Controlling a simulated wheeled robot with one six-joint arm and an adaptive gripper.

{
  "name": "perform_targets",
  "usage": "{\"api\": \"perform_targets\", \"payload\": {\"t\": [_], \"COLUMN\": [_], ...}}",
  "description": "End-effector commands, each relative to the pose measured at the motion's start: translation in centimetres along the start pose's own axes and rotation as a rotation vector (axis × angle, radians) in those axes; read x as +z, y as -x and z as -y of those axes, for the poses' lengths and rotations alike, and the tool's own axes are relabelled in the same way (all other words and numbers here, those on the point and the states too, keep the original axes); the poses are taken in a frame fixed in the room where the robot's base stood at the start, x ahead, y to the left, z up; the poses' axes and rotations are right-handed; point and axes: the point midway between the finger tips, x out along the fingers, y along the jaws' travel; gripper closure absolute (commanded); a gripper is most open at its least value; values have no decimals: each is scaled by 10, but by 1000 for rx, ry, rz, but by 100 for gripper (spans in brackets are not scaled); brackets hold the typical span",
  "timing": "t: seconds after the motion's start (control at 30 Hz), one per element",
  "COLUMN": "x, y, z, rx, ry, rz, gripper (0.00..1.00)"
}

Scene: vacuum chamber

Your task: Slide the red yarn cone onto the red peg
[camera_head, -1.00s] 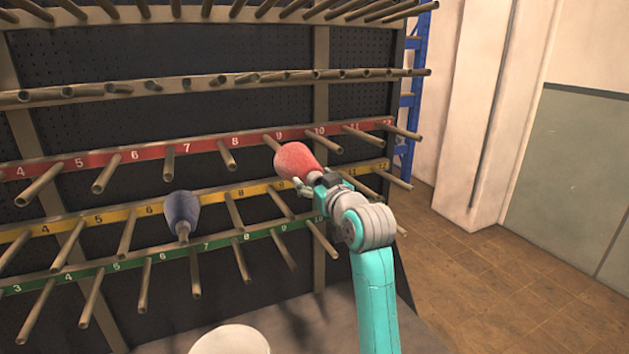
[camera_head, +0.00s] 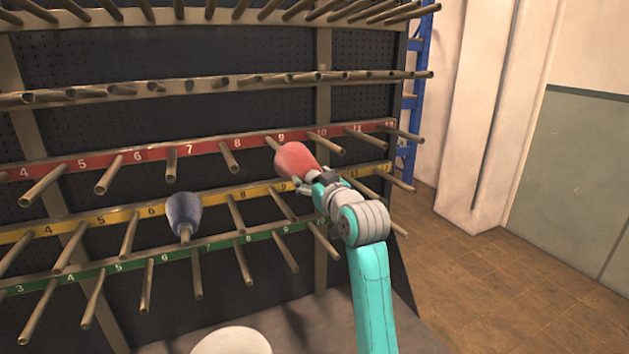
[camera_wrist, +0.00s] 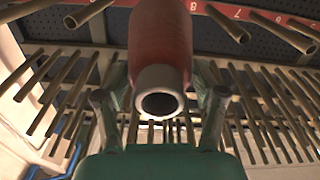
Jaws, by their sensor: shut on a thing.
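The red yarn cone (camera_head: 295,160) is at the red rail (camera_head: 164,154), by the peg numbered 9 (camera_head: 271,140). In the head view that peg runs up to the cone's far end; how far it goes inside is hidden. My gripper (camera_head: 308,184) is shut on the cone's near end. In the wrist view the cone (camera_wrist: 160,40) sits between the two fingers (camera_wrist: 160,105), its pale end ring facing the camera. The hole in it looks dark, with no peg tip visible.
Neighbouring red pegs, such as number 8 (camera_head: 230,157) and number 10 (camera_head: 328,144), stand bare. A dark blue cone (camera_head: 183,211) hangs on the yellow row (camera_head: 97,220). Green-row pegs (camera_head: 243,265) lie below. A white round object (camera_head: 231,341) is at the bottom.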

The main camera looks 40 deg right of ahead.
Motion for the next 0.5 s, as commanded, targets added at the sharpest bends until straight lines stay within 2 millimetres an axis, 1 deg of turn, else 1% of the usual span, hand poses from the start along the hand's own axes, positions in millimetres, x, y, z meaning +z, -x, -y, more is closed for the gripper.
{"api": "perform_targets", "payload": {"t": [0.5], "x": [-1], "y": [-18], "z": [0], "rx": [0], "ry": [0], "rz": [-3], "gripper": [100]}}
